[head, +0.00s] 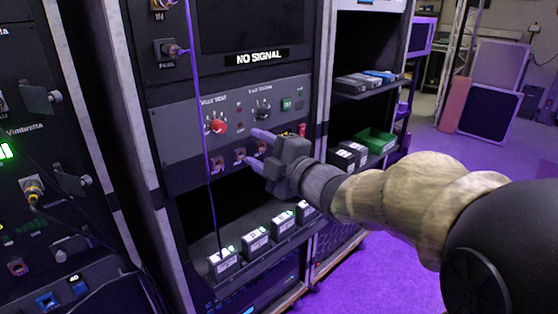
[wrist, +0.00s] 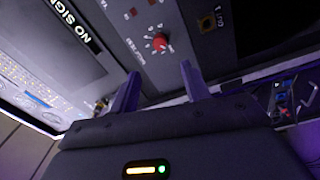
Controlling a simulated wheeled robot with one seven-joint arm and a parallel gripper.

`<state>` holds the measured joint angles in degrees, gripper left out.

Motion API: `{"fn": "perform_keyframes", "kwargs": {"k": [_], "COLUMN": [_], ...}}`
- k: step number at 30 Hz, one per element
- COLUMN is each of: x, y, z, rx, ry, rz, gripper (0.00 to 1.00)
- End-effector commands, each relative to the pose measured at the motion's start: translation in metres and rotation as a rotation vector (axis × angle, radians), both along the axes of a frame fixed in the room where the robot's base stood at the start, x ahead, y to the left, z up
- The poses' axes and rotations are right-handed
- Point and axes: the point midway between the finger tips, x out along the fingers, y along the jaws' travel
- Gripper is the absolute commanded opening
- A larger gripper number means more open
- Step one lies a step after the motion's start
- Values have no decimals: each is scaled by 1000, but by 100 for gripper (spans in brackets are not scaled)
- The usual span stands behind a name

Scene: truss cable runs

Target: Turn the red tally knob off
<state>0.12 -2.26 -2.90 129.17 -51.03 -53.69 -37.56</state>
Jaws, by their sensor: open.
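The red tally knob (head: 218,126) sits on a grey rack panel (head: 180,143), inside a ring of white marks, with small lettering above it. It also shows in the wrist view (wrist: 159,43), beyond the fingertips and between their lines. My gripper (head: 257,147) is open and empty, in front of the panel and to the lower right of the red knob in the head view. In the wrist view its two fingers (wrist: 160,82) stand apart, and neither touches the knob. Which mark the knob points to is too small to tell.
A dark knob (head: 262,112) and a green-lit display (head: 287,104) share the panel. A "NO SIGNAL" screen (head: 250,30) is above. A thin purple cable (head: 203,120) hangs in front, left of the red knob. Several small lit units (head: 255,241) stand on the shelf below.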

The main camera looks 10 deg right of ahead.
Motion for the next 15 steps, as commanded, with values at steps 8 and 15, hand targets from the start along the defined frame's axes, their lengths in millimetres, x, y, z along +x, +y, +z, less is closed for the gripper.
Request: {"fn": "perform_keyframes", "kwargs": {"k": [8,15], "x": [-39,-47], "y": [-29,-34], "z": [-2,-3], "rx": [0,-1], "ry": [-1,1], "rz": [-1,0], "gripper": [47,47]}}
